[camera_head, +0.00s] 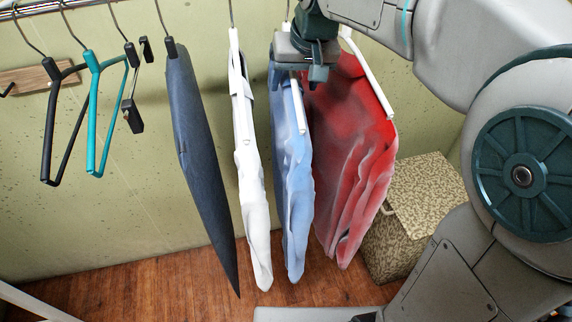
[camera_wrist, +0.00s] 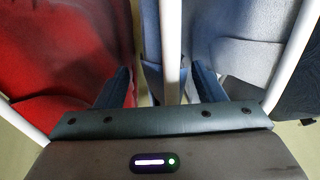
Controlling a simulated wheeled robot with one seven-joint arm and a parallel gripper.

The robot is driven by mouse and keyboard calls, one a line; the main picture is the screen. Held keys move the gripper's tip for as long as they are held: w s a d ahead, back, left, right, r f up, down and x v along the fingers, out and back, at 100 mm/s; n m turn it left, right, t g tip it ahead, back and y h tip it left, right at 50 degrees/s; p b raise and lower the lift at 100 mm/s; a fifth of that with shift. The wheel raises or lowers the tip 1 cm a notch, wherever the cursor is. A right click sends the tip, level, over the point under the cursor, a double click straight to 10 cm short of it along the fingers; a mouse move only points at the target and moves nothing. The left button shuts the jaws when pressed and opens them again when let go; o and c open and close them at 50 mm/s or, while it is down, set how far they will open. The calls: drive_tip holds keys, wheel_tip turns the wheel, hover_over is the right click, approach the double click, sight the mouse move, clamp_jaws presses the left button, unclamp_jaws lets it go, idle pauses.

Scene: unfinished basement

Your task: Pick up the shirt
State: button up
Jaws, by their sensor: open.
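Several garments hang in a row: a dark one (camera_head: 200,140), a white shirt (camera_head: 246,170), a light blue shirt (camera_head: 296,190) and a red shirt (camera_head: 345,150). The task does not say which shirt. My gripper (camera_head: 305,74) is open at the top of the blue shirt, by its white hanger. In the wrist view, my gripper (camera_wrist: 162,72) has its fingers on either side of a white hanger arm (camera_wrist: 171,45) and a strip of blue cloth (camera_wrist: 149,40). Red cloth (camera_wrist: 60,50) lies left and pale cloth (camera_wrist: 240,50) right. I cannot tell whether the fingers touch any cloth.
Empty black (camera_head: 50,130) and teal (camera_head: 92,130) hangers and a clip hanger (camera_head: 131,112) hang at left on a rail (camera_head: 75,3). A patterned box (camera_head: 430,195) stands on the wooden floor right of the red shirt. The neighbouring shirts hang close to my gripper.

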drive_tip(key=shift+x, duration=1.25)
drive_tip(key=c, duration=1.3)
drive_tip(key=shift+a, duration=0.1)
clamp_jaws()
drive_tip(key=shift+r, duration=0.25)
